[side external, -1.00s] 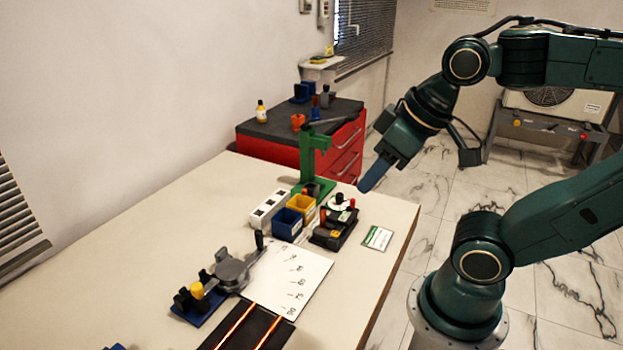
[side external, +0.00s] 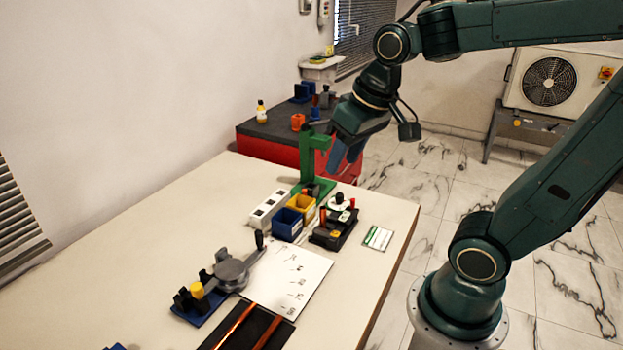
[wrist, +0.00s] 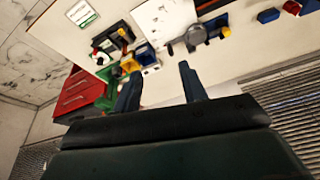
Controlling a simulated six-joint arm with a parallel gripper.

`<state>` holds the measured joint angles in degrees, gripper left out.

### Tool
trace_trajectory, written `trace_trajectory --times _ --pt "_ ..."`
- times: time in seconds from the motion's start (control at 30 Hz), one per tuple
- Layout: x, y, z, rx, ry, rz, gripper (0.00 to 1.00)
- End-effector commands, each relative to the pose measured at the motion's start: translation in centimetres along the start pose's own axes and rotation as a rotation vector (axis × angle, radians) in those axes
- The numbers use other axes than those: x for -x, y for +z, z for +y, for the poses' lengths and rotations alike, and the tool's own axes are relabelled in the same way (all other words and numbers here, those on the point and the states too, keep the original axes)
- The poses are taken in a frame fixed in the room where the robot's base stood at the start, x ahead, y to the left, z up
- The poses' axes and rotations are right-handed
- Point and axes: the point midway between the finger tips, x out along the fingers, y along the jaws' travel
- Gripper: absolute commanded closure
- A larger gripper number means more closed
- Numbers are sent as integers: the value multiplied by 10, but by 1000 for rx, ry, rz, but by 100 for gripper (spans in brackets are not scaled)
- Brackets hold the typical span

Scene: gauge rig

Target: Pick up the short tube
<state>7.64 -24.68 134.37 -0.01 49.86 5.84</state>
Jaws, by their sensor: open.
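Two copper-coloured tubes lie side by side on a black mat (side external: 252,326) at the bottom of the side view, a left tube (side external: 236,324) and a right tube (side external: 269,332). Both run out of the picture, so I cannot tell which is the short one. My gripper (side external: 346,163) is open and empty, high above the far end of the table by the green stand (side external: 313,165), well away from the tubes. In the wrist view my gripper's two fingers (wrist: 157,75) stand apart with nothing between them. I cannot make out the tubes there.
A blue bin (side external: 286,226), a yellow bin (side external: 302,206), a white block (side external: 268,210) and a black device (side external: 334,226) stand near the green stand. A grey bender-like tool (side external: 232,272) sits beside a marked white sheet (side external: 290,279).

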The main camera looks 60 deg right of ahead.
Motion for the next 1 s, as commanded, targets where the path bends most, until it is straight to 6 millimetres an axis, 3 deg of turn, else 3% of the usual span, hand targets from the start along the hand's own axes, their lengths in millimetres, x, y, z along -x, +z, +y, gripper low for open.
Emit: trace_trajectory --times 0.5,1.0 --pt "-75 -67 50 -286 73 -162 58" --pt "-170 -94 117 -551 132 -302 58"
